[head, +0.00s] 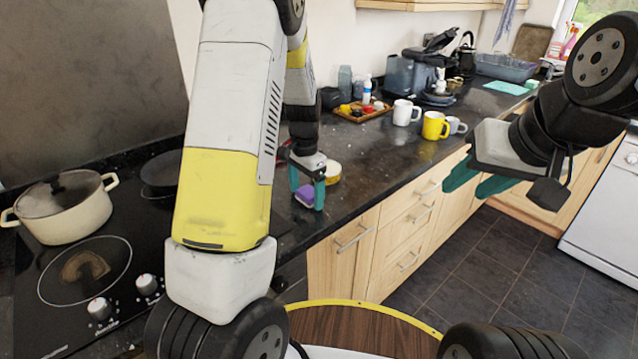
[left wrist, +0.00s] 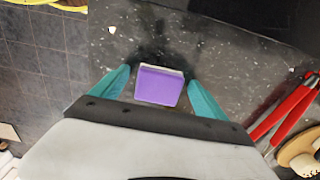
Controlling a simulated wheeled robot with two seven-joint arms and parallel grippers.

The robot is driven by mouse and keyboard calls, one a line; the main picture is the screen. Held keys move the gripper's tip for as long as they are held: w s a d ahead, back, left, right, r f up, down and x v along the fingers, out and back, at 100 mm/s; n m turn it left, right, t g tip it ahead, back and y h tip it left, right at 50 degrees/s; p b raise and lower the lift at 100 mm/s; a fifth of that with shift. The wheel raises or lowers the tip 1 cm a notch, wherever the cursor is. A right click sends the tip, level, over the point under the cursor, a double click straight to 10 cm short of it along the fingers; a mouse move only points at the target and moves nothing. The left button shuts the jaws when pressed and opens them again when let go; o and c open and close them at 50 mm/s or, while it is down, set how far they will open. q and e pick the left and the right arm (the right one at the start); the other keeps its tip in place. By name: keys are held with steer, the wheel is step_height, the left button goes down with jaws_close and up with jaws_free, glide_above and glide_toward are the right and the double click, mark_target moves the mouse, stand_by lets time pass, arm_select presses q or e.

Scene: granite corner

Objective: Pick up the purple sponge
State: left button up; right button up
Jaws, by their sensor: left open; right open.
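The purple sponge (head: 305,195) lies on the dark granite counter near its front edge, partly hidden behind my left gripper in the head view. My left gripper (head: 307,203) is open above it, fingers pointing down. In the left wrist view the sponge (left wrist: 160,86) shows a purple face and a pale edge, and sits between the two teal fingers of the gripper (left wrist: 158,88), with gaps on both sides. Whether the fingers reach down to its height I cannot tell. My right gripper (head: 474,182) is open and empty, over the floor in front of the drawers.
Red-handled tool (left wrist: 285,112) and a round tan item (left wrist: 300,152) lie beside the left gripper. A cream pot (head: 66,209) stands on the hob at left. White (head: 402,112) and yellow (head: 435,126) mugs and a wooden tray (head: 360,114) are farther back.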

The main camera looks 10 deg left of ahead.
mark_target(306, 194)
arm_select(q)
steer(key=shift+c, duration=0.3)
steer(key=c, duration=1.5)
steer(key=shift+r, duration=0.1)
steer(key=shift+r, duration=0.45)
steer(key=r, duration=0.2)
steer(key=shift+s+d+r, duration=0.1)
steer(key=shift+s+r, duration=0.25)
steer(key=shift+s, duration=0.05)
steer(key=s, duration=0.5)
steer(key=s+d, duration=0.1)
steer(key=s, duration=0.4)
steer(key=s+d+r, duration=0.1)
steer(key=s, duration=0.4)
steer(key=shift+r, duration=0.1)
